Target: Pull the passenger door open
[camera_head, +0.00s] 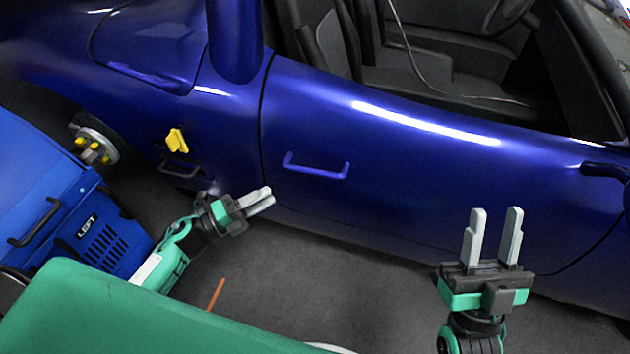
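A blue bar handle (316,169) stands out from the door's left part. My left gripper (262,199) is below and left of the handle, apart from it, with its two fingers slightly parted and nothing between them. My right gripper (494,236) points up in front of the door's lower right part, fingers well apart and empty.
A blue unit marked LEFT (105,240) stands at the left beside an exposed wheel hub (95,147). A yellow piece (177,141) and a dark handle (180,169) are on the car's side. An orange strip (216,294) lies on the grey floor (330,280), which is clear between my grippers.

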